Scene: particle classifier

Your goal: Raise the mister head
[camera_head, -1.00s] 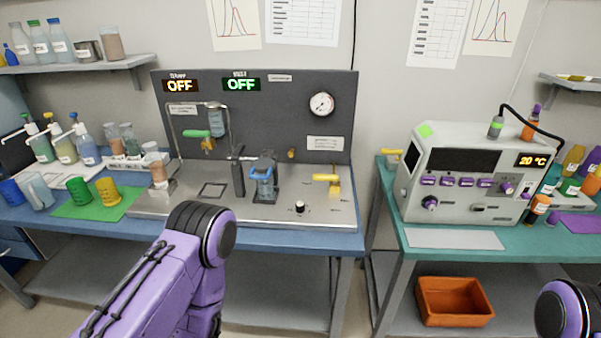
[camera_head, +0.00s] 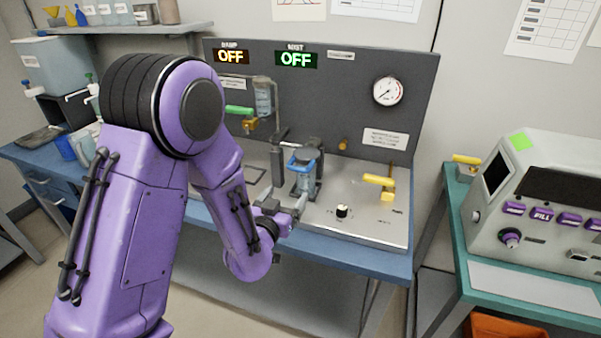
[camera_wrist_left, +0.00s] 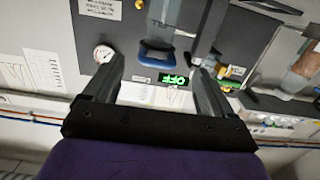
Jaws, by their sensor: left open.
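The mister head, as I take it, is the clear-bodied unit with a blue handle (camera_head: 302,162) on a dark stand in the middle of the steel worktop. Its blue handle (camera_wrist_left: 157,56) also shows in the left wrist view, beyond and between the fingertips. My left gripper (camera_head: 288,204) is in front of and a little below the handle, open and empty, apart from it. In the left wrist view its two fingers (camera_wrist_left: 158,68) are spread wide. My right gripper is out of view.
A grey back panel (camera_head: 330,95) carries a gauge (camera_head: 388,91) and two displays reading OFF. A yellow lever (camera_head: 379,181) and a black knob (camera_head: 342,211) stand right of the mister. A green-handled valve (camera_head: 240,111) is at left. A purple-buttoned machine (camera_head: 540,200) stands on the right table.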

